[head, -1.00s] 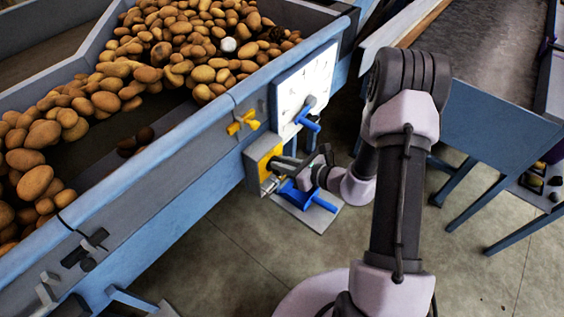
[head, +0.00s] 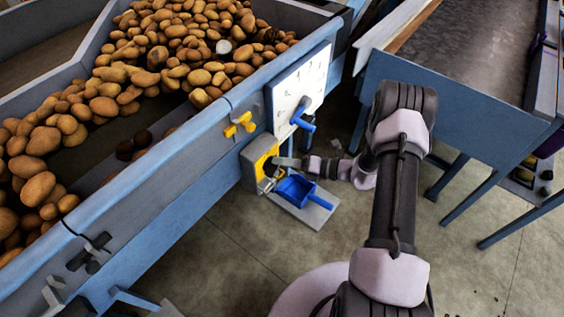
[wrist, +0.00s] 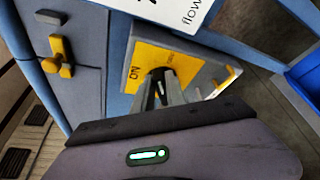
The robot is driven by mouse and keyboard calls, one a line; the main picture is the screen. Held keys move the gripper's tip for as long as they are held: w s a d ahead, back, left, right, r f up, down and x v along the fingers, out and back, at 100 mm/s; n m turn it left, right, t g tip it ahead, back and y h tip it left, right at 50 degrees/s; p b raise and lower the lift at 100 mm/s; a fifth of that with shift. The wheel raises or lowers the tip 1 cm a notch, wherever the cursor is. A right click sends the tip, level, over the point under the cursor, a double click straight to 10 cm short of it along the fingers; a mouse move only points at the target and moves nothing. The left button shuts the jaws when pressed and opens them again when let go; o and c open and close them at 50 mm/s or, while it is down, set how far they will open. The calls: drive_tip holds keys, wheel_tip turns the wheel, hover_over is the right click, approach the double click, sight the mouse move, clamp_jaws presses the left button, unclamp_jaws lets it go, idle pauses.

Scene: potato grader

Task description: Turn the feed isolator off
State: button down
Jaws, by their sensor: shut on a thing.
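The feed isolator (head: 262,154) is a grey box with a yellow face on the side of the blue potato hopper. In the wrist view its yellow plate (wrist: 146,56) carries the word ON at the left; other small lettering is partly covered. My gripper (wrist: 161,88) is shut on the isolator's dark knob (wrist: 158,73) at the middle of the plate. The fingers hide most of the knob, so its exact angle is hard to read. In the head view my gripper (head: 275,164) reaches the yellow face from the right.
A yellow latch (head: 240,125) sits to the left of the isolator. A white dial panel (head: 290,92) with a blue lever (head: 302,117) is above it. A blue scoop (head: 297,189) lies on a grey plate just below my wrist. A blue-framed conveyor (head: 450,95) stands at right.

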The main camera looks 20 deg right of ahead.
drive_tip(key=shift+w+d+f+m+y+b, duration=0.1)
drive_tip(key=shift+f+m+y+b, duration=0.25)
drive_tip(key=shift+m, duration=0.55)
drive_tip(key=shift+f+m+y+b, duration=0.15)
drive_tip(key=shift+m+y+b, duration=0.4)
drive_tip(key=shift+m, duration=0.35)
drive_tip(key=shift+w+d+f+m+y+b, duration=0.1)
drive_tip(key=shift+f+m+y+b, duration=0.25)
drive_tip(key=shift+m, duration=0.55)
drive_tip(key=shift+s+a+r, duration=0.1)
drive_tip(key=c, duration=1.4)
unclamp_jaws()
drive_tip(key=shift+a, duration=0.1)
drive_tip(key=shift+o, duration=0.2)
drive_tip(key=shift+d+t, duration=0.2)
drive_tip(key=shift+t, duration=0.1)
